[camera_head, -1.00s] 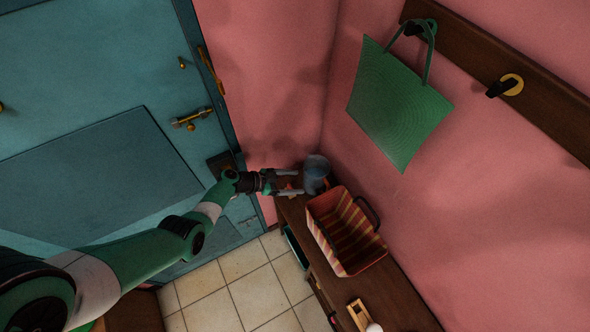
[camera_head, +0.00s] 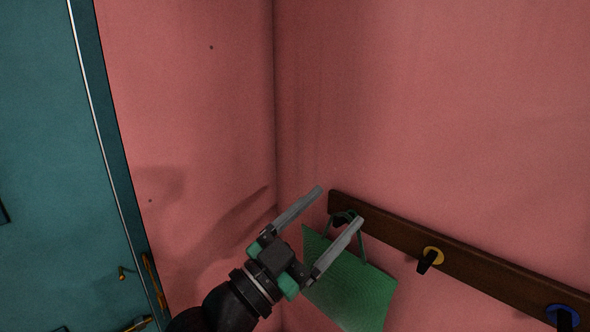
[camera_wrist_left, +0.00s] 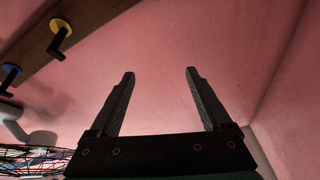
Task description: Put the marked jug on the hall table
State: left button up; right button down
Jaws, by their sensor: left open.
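My left gripper (camera_head: 338,205) is open and empty, raised in front of the pink walls near the room corner. In the left wrist view its two fingers (camera_wrist_left: 159,75) are spread apart with only pink wall between them. No jug and no table top show in the current head view. A white curved shape (camera_wrist_left: 28,135) shows at the lower left of the left wrist view; I cannot tell what it is. My right gripper is not in view.
A brown hook rail (camera_head: 480,268) runs along the right wall with dark hooks on yellow and blue discs. A green bag (camera_head: 350,290) hangs from its left end, behind my left gripper. A teal door (camera_head: 40,150) stands at left. The upper wall is clear.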

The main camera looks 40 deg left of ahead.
pick_arm(q)
jog(key=s+d+r+n+t+p, duration=0.2)
jog(key=s+r, duration=0.4)
jog(key=r, duration=0.4)
jog(key=s+d+r+n+t+y+p, duration=0.1)
jog(key=s+r+p, duration=0.4)
jog(key=r, duration=0.5)
jog(key=shift+s+d+n+t, duration=0.65)
jog(key=shift+d+n+t, duration=0.1)
jog(key=shift+n+t, duration=0.3)
